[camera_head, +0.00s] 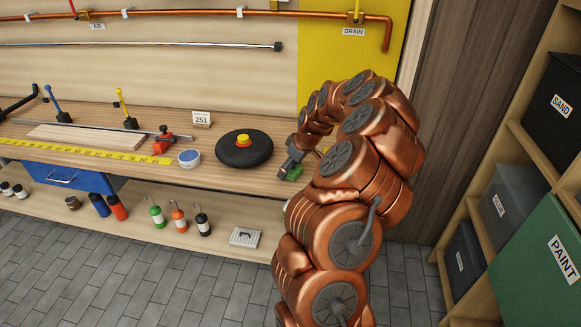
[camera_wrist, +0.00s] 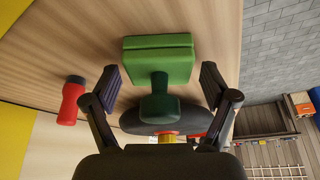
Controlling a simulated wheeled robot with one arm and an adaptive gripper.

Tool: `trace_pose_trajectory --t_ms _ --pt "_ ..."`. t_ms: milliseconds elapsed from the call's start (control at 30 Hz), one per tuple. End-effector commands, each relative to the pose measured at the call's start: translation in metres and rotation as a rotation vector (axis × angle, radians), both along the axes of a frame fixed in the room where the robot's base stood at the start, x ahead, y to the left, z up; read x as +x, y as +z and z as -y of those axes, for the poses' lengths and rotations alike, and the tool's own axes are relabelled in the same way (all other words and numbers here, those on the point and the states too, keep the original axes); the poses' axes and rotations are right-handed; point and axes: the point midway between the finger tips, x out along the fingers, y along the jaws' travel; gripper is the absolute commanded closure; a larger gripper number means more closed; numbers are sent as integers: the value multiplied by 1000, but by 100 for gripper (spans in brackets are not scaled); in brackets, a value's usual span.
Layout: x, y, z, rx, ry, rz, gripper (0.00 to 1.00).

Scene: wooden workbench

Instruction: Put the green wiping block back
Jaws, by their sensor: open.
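The green wiping block (camera_wrist: 158,62) has a darker green knob handle (camera_wrist: 158,103) facing my wrist camera. It sits on the wooden bench top. My gripper (camera_wrist: 158,82) is open, with one finger on each side of the block and handle and a visible gap on both sides. In the head view, the block (camera_head: 294,173) shows only partly as a small green patch near the bench's front edge, just below my gripper (camera_head: 288,164). My arm hides part of the bench around it.
A black round disc (camera_head: 232,154) with a yellow-and-red centre lies left of the gripper. A red bottle (camera_wrist: 70,101) stands beside one finger in the wrist view. A blue-topped tin (camera_head: 189,158) and yellow tape (camera_head: 95,149) lie farther left. Shelves with labelled bins (camera_head: 540,240) stand at right.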

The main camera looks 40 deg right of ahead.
Motion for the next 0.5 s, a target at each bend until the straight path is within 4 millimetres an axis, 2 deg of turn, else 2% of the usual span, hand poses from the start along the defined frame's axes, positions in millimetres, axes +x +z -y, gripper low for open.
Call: trace_pose_trajectory --t_ms 267,500 --pt "-1 7 1 -1 0 1 15" --pt "-14 39 4 -3 -3 5 15"
